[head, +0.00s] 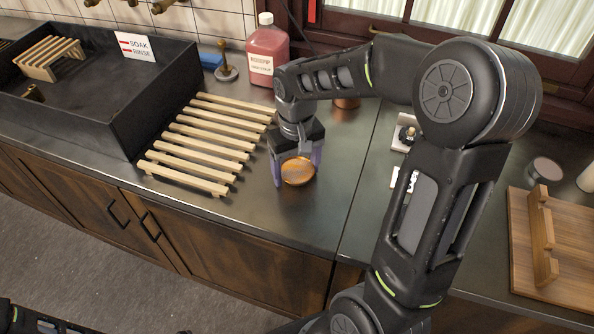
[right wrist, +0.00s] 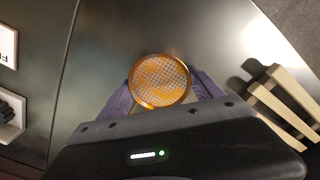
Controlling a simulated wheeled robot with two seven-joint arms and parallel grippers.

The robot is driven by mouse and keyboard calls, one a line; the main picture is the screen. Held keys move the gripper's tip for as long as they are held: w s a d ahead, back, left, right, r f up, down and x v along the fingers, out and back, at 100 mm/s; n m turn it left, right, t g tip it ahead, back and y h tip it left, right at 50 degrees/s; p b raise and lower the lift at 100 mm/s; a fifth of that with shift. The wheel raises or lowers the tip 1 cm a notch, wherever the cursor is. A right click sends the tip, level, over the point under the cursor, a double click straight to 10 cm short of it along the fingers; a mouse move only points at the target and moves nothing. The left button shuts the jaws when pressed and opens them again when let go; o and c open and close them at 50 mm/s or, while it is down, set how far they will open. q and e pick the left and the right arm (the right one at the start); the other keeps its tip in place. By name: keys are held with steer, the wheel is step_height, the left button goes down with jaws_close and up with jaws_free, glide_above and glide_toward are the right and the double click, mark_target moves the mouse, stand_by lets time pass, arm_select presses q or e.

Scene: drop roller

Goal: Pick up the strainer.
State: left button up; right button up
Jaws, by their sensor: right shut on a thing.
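The strainer is a small round copper-coloured rim with a fine mesh; in the head view its disc (head: 298,171) shows at the front of the metal counter, right of the wooden rack. My right gripper (head: 296,178) points down with its purple fingers on either side of the strainer and is shut on it. In the right wrist view the strainer (right wrist: 160,80) shows face-on between the purple fingers (right wrist: 158,100). Its handle is mostly hidden by the gripper. I cannot tell whether it touches the counter. My left gripper is out of view.
A slatted wooden rack (head: 207,143) lies left of the gripper, beside a black sink (head: 118,125). A red bottle (head: 267,52) stands behind. A wooden board (head: 560,275) lies at the right. The counter (head: 262,213) in front of the gripper is clear.

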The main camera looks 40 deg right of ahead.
steer(key=shift+c, duration=0.3)
step_height(320, 180, up, 10)
stand_by(0.4)
stand_by(0.5)
steer(key=w+a+f, duration=0.1)
steer(key=w+a, duration=0.2)
steer(key=a, duration=0.1)
steer(key=w+a+f+n, duration=0.1)
steer(key=w+a+f, duration=0.1)
steer(key=w+a, duration=0.2)
steer(key=w+a+f+n, duration=0.1)
steer(key=w+a+f, duration=0.1)
steer(key=w+a, duration=0.1)
steer(key=shift+w+a+f, duration=0.1)
steer(key=shift+w+a, duration=0.15)
steer(key=shift+a, duration=0.4)
